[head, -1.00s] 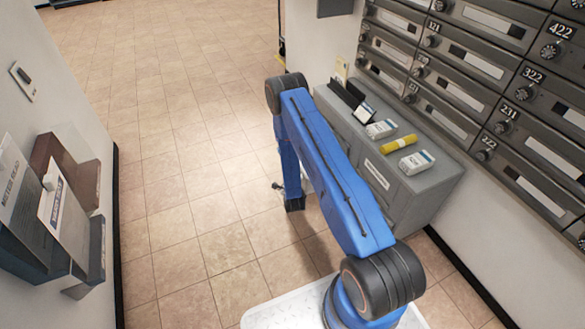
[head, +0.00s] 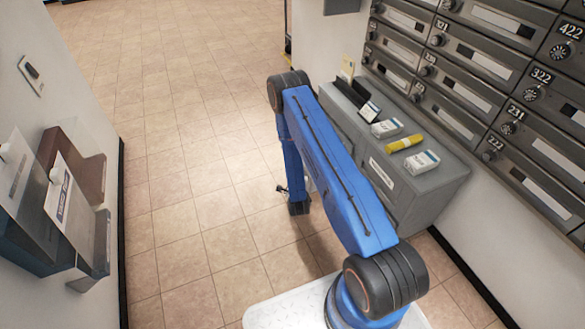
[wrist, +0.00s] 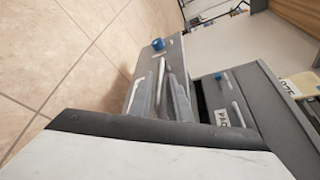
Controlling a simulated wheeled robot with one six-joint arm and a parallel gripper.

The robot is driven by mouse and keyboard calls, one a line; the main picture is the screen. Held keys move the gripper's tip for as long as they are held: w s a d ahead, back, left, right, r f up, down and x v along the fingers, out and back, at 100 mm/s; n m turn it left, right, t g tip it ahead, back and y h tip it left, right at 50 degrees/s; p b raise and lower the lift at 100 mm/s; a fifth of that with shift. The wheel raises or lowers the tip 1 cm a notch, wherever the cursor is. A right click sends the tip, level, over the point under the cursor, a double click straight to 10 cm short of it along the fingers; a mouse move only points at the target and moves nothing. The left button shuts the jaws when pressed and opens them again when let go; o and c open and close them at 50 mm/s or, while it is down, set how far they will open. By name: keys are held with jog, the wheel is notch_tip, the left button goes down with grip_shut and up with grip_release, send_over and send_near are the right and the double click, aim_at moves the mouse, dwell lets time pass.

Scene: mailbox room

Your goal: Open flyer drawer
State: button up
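The grey drawer cabinet (head: 425,190) stands against the right wall under the mailboxes. In the wrist view one grey drawer front (wrist: 177,52) has a blue knob (wrist: 157,44) and a pale bar handle (wrist: 161,75). It seems to stand out from the neighbouring front (wrist: 262,100), with a dark gap between. That front has its own blue knob, bar handle and white label (wrist: 220,118); which drawer is for flyers is not readable. My gripper (wrist: 163,98) is at the first handle, its grey fingers seemingly on either side. Whether they are closed on it cannot be told. My arm hides part of the cabinet in the head view.
On the cabinet top lie a yellow roll (head: 404,143), white packs (head: 421,161) and dark upright holders. A wall rack (head: 75,215) with papers is on the left. Tiled floor (head: 190,150) between is clear. Mailboxes (head: 480,75) line the right wall.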

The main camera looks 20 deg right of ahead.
jog(key=v, duration=1.4)
jog(key=shift+f, duration=0.1)
jog(key=w+a+r+n+g+y, duration=0.1)
jog(key=w+r+n, duration=0.25)
jog(key=r, duration=0.45)
jog(key=w+a+r+n+g, duration=0.1)
jog(key=w+r+n+g, duration=0.1)
jog(key=w+r, duration=0.45)
jog(key=s+a+r+n+g+y, duration=0.1)
jog(key=s+r+n, duration=0.25)
jog(key=r, duration=0.65)
jog(key=s+a+r+n+g+y, duration=0.1)
jog(key=s+r+n+y, duration=0.2)
jog(key=r, duration=0.6)
jog(key=s+r+n+g, duration=0.1)
jog(key=s+r+n, duration=0.4)
jog(key=s, duration=0.7)
jog(key=s+r+n+g, duration=0.2)
jog(key=s+r+n, duration=0.3)
jog(key=s, duration=0.8)
jog(key=s+d+r+n+g, duration=0.1)
jog(key=s+r+n, duration=0.4)
jog(key=s+r, duration=0.5)
jog(key=s+g, duration=0.1)
jog(key=s, duration=0.2)
jog(key=shift+n+h, duration=0.4)
